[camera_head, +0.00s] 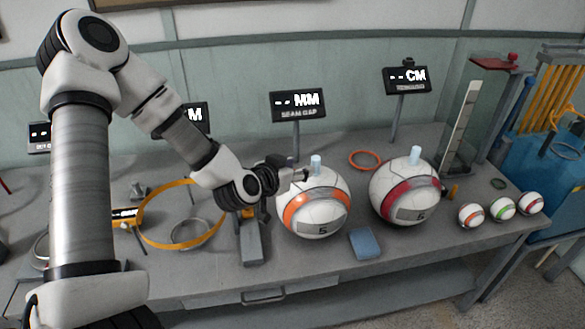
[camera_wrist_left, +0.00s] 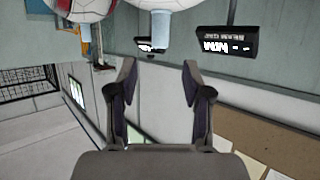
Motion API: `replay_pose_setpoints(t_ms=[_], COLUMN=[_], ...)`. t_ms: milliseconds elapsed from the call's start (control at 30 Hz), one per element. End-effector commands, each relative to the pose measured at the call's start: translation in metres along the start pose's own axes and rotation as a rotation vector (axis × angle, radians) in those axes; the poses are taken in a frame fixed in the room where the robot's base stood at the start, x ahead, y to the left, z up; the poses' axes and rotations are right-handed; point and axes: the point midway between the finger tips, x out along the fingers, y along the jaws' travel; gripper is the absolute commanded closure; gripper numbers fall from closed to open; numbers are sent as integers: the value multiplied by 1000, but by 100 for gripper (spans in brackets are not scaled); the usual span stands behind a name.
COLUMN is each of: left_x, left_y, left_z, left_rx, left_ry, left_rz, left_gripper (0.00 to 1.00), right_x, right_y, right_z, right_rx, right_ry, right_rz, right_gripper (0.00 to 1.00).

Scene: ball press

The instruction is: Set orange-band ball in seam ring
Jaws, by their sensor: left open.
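The orange-band ball (camera_head: 314,205), white with an orange band and a pale blue stem on top, stands on the bench right of centre. In the left wrist view its stem (camera_wrist_left: 160,28) shows at the top, beyond the fingertips. My left gripper (camera_head: 300,176) is open beside the ball's upper left, close to the stem; the stem is not between the fingers (camera_wrist_left: 160,75). My right gripper is not in view.
A red-band ball (camera_head: 405,190) stands close on the right. A seam gap display (camera_head: 297,104) reads "-- MM" behind. An orange ring (camera_head: 365,160), a blue pad (camera_head: 366,244), a large yellow hoop (camera_head: 150,238) and small balls (camera_head: 502,208) are on the bench.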

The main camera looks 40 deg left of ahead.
Motion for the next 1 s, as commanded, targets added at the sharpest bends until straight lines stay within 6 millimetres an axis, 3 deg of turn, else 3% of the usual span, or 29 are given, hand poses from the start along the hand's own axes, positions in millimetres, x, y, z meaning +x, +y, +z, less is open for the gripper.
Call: replay_pose_setpoints(t_ms=[167,267,367,400,467,500,533,600,700,800,1000], left_x=[-22,-21,-22,-28,-45,-62,-76,-110,-149,-164,-164], left_y=[0,12,39,52,71,82,89,101,110,112,112], left_z=[1,29,104,144,207,246,273,324,368,382,382], left_rx=[-2,13,27,28,27,27,27,28,30,30,27], left_ry=[-5,-88,-309,-427,-614,-733,-817,-984,-1138,-1192,-1192], left_rz=[0,22,65,80,92,92,88,70,41,27,25], left_gripper=[50,50,50,50,50,50,50,50,50,50,50], right_x=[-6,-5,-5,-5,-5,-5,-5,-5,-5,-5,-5], right_y=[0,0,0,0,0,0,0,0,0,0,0], right_z=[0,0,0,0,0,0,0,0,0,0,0], right_rx=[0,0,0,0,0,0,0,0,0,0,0], right_ry=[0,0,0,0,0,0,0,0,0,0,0], right_rz=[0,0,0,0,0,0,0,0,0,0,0], right_gripper=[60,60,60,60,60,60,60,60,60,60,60])
